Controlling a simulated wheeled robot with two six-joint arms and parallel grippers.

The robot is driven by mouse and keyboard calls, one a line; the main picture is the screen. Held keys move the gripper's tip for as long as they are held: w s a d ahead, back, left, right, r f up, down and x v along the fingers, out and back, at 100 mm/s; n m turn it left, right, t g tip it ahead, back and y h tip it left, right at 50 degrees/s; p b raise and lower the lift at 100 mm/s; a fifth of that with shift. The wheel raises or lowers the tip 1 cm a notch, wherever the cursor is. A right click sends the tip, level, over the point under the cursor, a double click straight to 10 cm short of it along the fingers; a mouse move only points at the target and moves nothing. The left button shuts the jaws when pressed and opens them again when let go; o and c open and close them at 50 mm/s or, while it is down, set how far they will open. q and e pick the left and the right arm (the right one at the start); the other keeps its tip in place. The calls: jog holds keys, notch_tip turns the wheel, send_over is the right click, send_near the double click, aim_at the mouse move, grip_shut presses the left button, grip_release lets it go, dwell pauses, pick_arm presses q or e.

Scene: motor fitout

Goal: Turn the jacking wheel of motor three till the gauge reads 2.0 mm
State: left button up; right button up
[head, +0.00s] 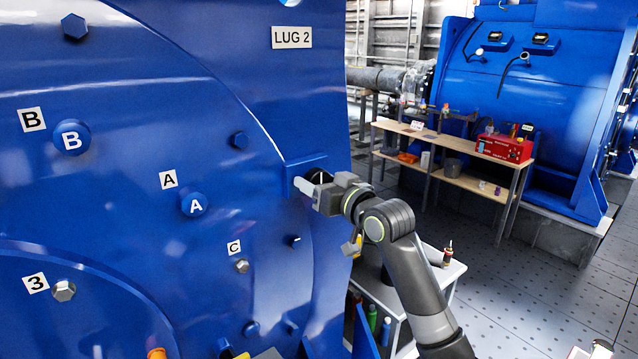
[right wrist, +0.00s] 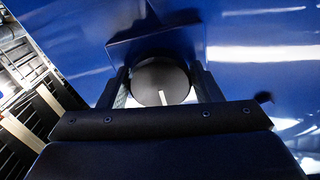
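The jacking wheel (right wrist: 160,84) is a dark round disc with a short white mark near its lower edge, below a blue bracket in the right wrist view. In the head view the black wheel (head: 318,175) shows partly at the right edge of the big blue motor housing (head: 120,240), mostly behind my right gripper (head: 308,184). In the right wrist view my right gripper (right wrist: 160,88) has one finger on each side of the wheel, apparently touching its rim. I cannot make out a gauge or reading. My left gripper is not in view.
The housing carries bolts and labels, among them LUG 2 (head: 291,37) and 3 (head: 36,283). A small table (head: 440,270) stands behind my right arm. A wooden bench (head: 455,142) with a red box (head: 504,148) stands before another blue motor (head: 525,85).

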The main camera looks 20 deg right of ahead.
jog(key=c, duration=0.6)
jog(key=shift+o, duration=0.2)
jog(key=n+b, duration=0.1)
jog(key=n, duration=0.3)
jog(key=shift+f+n, duration=0.1)
jog(key=shift+n, duration=0.2)
jog(key=shift+n+b, duration=0.95)
jog(key=shift+n, duration=1.15)
jog(key=o, duration=1)
